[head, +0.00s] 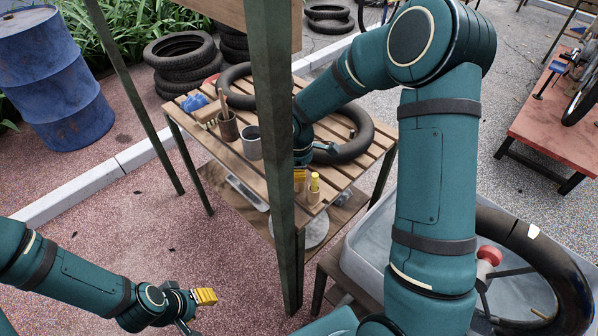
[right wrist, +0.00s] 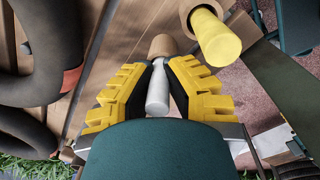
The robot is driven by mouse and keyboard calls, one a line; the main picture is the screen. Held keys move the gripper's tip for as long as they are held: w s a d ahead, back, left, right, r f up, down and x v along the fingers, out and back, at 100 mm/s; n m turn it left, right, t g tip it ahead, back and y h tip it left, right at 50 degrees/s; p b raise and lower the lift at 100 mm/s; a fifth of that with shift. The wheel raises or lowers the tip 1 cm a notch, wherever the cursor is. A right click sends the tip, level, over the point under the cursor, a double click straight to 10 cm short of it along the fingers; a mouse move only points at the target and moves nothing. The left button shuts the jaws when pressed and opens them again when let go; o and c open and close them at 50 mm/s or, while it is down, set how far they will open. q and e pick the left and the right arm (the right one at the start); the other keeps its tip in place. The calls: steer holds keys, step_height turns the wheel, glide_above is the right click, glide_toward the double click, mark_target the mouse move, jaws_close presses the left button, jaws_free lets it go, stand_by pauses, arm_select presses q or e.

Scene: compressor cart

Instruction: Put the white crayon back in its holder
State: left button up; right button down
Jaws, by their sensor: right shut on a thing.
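The white crayon (right wrist: 158,92) is between the yellow fingers of my right gripper (right wrist: 160,95) in the right wrist view. A tan wooden holder (right wrist: 163,46) lies right at its far end; I cannot tell whether the crayon is inside it or just over it. In the head view my right gripper (head: 299,176) is low over the table, partly behind a green post, and the white crayon is hidden. A yellow crayon (right wrist: 217,38) stands in its own wooden holder beside it, also seen in the head view (head: 314,182). My left gripper (head: 196,300) is far from the table.
The slatted table (head: 215,150) also bears a brown cup with sticks (head: 228,126), a grey cup (head: 251,142) and black tyres (head: 350,143). A green post (head: 275,120) stands in front of it. A grey tub (head: 370,245) is at right.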

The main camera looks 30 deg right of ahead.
steer(key=shift+r, duration=0.1)
steer(key=c, duration=1.5)
jaws_free()
steer(key=shift+f, duration=0.2)
steer(key=o, duration=0.4)
steer(key=shift+r, duration=0.2)
steer(key=shift+r, duration=0.3)
steer(key=r+p, duration=0.1)
steer(key=r, duration=0.2)
steer(key=r+p, duration=0.1)
steer(key=r, duration=0.3)
steer(key=r+p, duration=0.1)
steer(key=r, duration=0.3)
steer(key=shift+s+a+r, duration=0.2)
steer(key=shift+s+a, duration=0.05)
steer(key=shift+s, duration=0.1)
